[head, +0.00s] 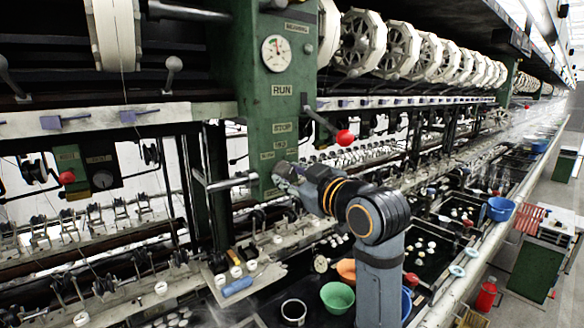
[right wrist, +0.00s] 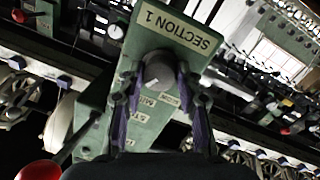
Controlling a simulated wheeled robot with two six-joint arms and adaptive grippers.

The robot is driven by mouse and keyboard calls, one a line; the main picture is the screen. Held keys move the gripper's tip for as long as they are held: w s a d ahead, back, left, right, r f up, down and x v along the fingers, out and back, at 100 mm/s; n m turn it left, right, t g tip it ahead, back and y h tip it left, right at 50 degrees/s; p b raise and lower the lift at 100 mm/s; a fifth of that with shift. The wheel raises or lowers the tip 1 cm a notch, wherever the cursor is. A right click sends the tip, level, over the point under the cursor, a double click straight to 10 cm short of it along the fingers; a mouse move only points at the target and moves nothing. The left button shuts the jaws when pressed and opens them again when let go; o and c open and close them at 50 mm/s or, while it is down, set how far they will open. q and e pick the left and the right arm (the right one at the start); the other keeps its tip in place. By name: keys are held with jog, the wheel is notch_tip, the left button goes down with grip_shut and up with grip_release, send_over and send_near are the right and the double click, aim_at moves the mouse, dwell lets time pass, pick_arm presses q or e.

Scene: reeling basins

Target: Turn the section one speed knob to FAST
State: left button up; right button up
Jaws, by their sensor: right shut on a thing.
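My right gripper (head: 287,174) is at the lower part of this panel. In the right wrist view, its two purple-lined fingers (right wrist: 158,78) stand on either side of the knob and are shut on it. A small pale mark shows on the knob's face. The scale lettering around it is too small or covered to read. In the head view the gripper hides the knob. My left gripper is not in view.
A lever with a red ball (head: 344,137) sticks out of the panel above my right arm. A dial gauge (head: 276,53) is higher up. Below are a green bowl (head: 337,297), a metal cup (head: 293,311) and wet basins. A blue basin (head: 500,208) stands on the right ledge.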

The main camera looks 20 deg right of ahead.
jog(key=shift+r+m+p, duration=0.2)
jog(key=shift+m+p, duration=0.55)
jog(key=shift+m, duration=0.65)
jog(key=o, duration=0.9)
jog(key=shift+c, duration=0.2)
jog(key=o, duration=0.3)
jog(key=shift+w+f, duration=0.2)
jog(key=shift+f, duration=0.05)
jog(key=shift+s, duration=0.15)
jog(key=v, duration=0.7)
jog(key=shift+s+d+r, duration=0.1)
jog(key=shift+r, duration=0.05)
